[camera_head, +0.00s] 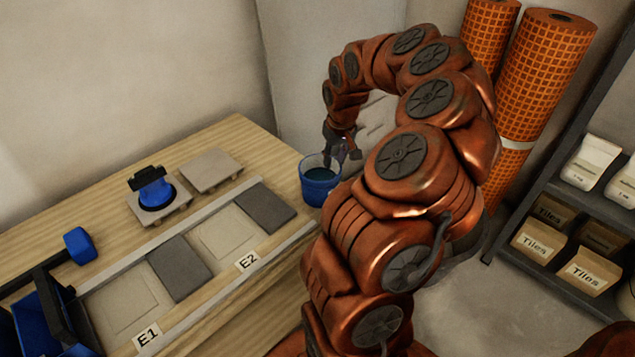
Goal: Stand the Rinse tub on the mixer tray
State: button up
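A blue tub (320,187), with dark blue contents or a dark inside, is at the right end of the wooden table; no label is readable on it, so I take it as the Rinse tub. It looks upright. My gripper (340,158) points down at the tub's right rear rim. The fingers are small and dark, and I cannot tell whether they close on the rim. Whether the tub rests on a surface or hangs is unclear, as my arm covers its right side. I cannot make out a mixer tray.
The wooden table (236,136) holds grey tiles, beds marked E1 and E2, a blue suction lifter (152,190) and a blue block (80,246). Orange mesh rolls (545,75) and a shelf (559,197) of tile boxes stand at right. Bare floor shows below the shelf.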

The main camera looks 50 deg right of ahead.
aim_at(333, 175)
jog(key=shift+w+d+f, duration=0.1)
jog(key=shift+w+f, duration=0.1)
jog(key=shift+f, duration=1.05)
jog(key=shift+w+f, duration=0.2)
jog(key=shift+f, duration=1.1)
jog(key=shift+w+d+f, duration=0.1)
jog(key=shift+w+f, duration=0.1)
jog(key=shift+f, duration=1.05)
jog(key=shift+c, duration=0.5)
grip_shut()
